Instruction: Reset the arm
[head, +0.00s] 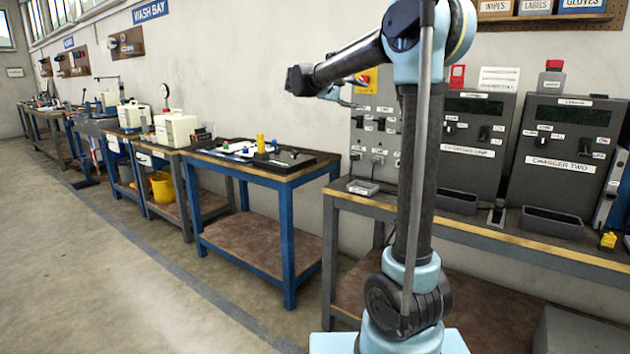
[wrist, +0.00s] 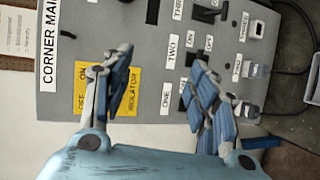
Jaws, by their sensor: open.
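My arm stands raised in the right half of the head view, with its forearm reaching left from the high elbow. My gripper (head: 346,93) hangs beyond the wrist, in front of the grey main panel (head: 368,131) on the wall side. In the wrist view my gripper (wrist: 160,75) is open and its two fingers are spread apart with nothing between them. Behind the fingers is the same grey panel (wrist: 150,115), appearing turned on its side, with a yellow isolator plate (wrist: 123,88) partly covered by the left finger. I cannot tell the gap between fingertips and panel.
A charger bench (head: 470,232) carries the Charger Two unit (head: 565,145) and a small grey tray (head: 363,187). A blue-framed table (head: 288,180) with small parts stands left of it. More benches line the wall. The concrete floor (head: 120,270) at left is clear.

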